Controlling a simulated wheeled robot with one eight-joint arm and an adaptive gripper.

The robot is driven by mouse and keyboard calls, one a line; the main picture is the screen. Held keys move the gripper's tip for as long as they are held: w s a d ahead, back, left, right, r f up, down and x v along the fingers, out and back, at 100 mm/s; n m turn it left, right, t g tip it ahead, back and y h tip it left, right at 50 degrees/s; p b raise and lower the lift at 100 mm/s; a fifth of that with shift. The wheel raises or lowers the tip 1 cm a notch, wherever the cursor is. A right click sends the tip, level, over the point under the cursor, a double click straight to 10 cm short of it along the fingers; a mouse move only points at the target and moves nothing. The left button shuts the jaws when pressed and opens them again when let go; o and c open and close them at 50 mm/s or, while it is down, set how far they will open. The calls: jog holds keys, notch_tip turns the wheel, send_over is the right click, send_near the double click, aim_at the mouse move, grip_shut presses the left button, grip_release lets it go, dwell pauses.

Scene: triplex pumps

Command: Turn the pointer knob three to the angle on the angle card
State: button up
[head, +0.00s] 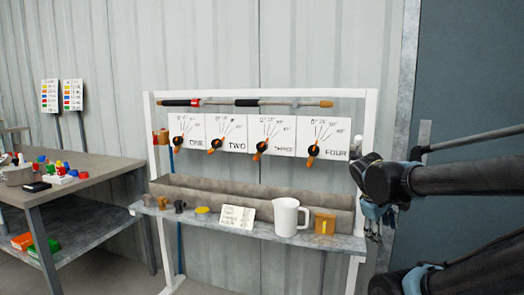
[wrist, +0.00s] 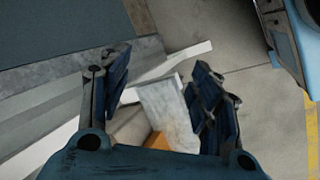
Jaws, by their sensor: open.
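Pointer knob three (head: 262,147) is a black knob with an orange pointer on the white plate marked THREE (head: 281,136). Its orange end points down and left. A small white card with writing (head: 237,217), likely the angle card, leans on the shelf below; its text is too small to read. My gripper (head: 373,224) hangs at the right end of the rack, well right of knob three and apart from it. In the wrist view my gripper (wrist: 160,82) is open with nothing between its fingers. The knobs do not show in that view.
Similar knobs ONE (head: 178,141), TWO (head: 216,143) and FOUR (head: 313,151) flank it. A spray lance (head: 285,102) runs above. The shelf (head: 338,240) holds a white jug (head: 287,217), a yellow box (head: 325,223) and small parts. A workbench (head: 85,170) stands left.

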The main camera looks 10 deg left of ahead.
jog(key=w+a+r+n+t+h, duration=0.2)
jog(key=w+a+r+n+t, duration=0.1)
jog(key=w+a+r+n, duration=0.4)
jog(key=n+t+y, duration=0.4)
jog(key=n+t, duration=0.7)
jog(key=n, duration=0.4)
send_near(261, 147)
jog(key=w, duration=0.7)
jog(key=w+d, duration=0.1)
jog(key=w, duration=0.2)
jog(key=shift+w+f, duration=0.15)
jog(key=shift+w, duration=0.2)
